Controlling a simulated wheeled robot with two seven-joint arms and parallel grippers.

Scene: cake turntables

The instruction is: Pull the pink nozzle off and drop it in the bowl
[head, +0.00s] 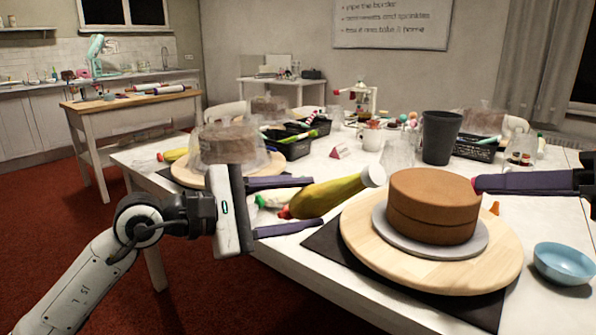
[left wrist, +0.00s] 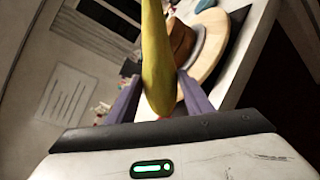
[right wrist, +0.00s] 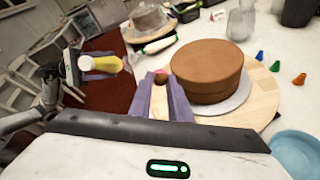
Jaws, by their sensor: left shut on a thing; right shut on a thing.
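The yellow piping bag (head: 325,195) is held by my left gripper (head: 318,201), which is shut around it. Its bare white tip (head: 374,175) points right toward the cake. The bag also fills the middle of the left wrist view (left wrist: 158,60). My right gripper (head: 478,184) is beyond the cake's right side, shut on a small pink piece, which I take as the pink nozzle (right wrist: 160,76). It shows between the fingertips in the right wrist view, apart from the bag. The light-blue bowl (head: 565,264) stands at the right, lower than the right gripper; its inside is partly seen.
A brown cake (head: 432,205) on a wooden turntable (head: 365,245) stands between the grippers. Blue (right wrist: 259,55), green (right wrist: 275,66) and orange (right wrist: 299,79) nozzles stand behind it. A dark cup (head: 440,137) and a covered cake (head: 222,145) are further back.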

